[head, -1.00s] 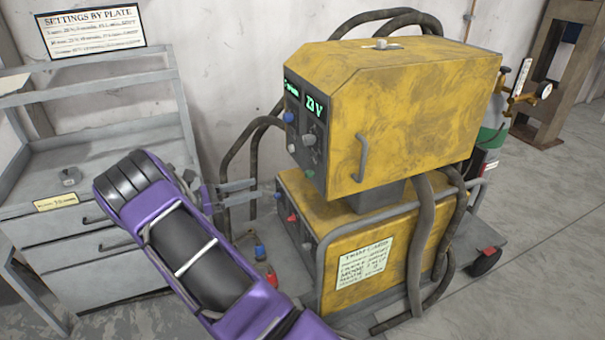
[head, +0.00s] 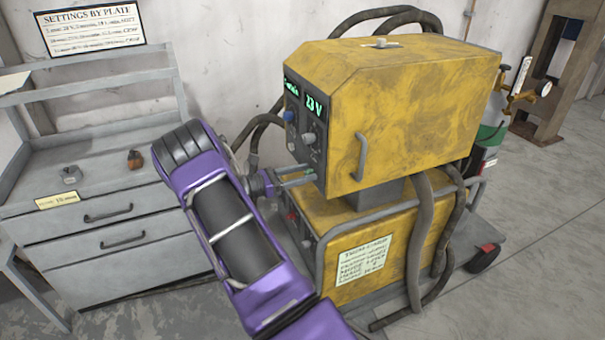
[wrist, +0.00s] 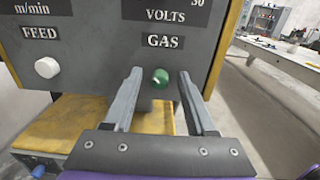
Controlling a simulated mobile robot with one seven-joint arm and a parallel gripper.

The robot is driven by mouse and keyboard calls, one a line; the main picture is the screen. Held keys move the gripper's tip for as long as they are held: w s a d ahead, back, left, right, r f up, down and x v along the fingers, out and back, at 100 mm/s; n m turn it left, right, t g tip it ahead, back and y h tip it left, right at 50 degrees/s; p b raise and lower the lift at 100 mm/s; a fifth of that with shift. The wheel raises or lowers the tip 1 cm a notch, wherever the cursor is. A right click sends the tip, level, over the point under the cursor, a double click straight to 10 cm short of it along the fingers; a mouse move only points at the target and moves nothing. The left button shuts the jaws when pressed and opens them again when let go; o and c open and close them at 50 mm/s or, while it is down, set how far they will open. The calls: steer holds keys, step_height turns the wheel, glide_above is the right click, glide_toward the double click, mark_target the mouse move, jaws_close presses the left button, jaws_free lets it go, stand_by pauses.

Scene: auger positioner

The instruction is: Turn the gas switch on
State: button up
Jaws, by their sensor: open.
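The gas switch (wrist: 160,77) is a small green knob under the GAS label (wrist: 165,41) in the wrist view. It sits low on the dark front panel of the yellow welding machine (head: 410,110). My gripper (wrist: 159,84) is open, with one grey finger on each side of the green knob and a gap to each. I cannot tell how deep the fingers reach relative to the knob. In the head view my gripper (head: 296,176) is at the lower part of the panel, and its fingers partly hide that area.
A white FEED knob (wrist: 47,68) is left of the gas switch. Above are a blue knob (head: 289,116) and lit displays. A grey drawer cabinet (head: 120,215) stands at the left. Dark hoses (head: 425,240) hang in front of the yellow lower unit (head: 345,235).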

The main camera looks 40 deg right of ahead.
jaws_close()
steer(key=shift+f+m+b, duration=0.1)
steer(key=shift+m+b, duration=0.25)
steer(key=shift+m, duration=0.05)
steer(key=shift+m+b, duration=4.65)
steer(key=shift+m, duration=3.95)
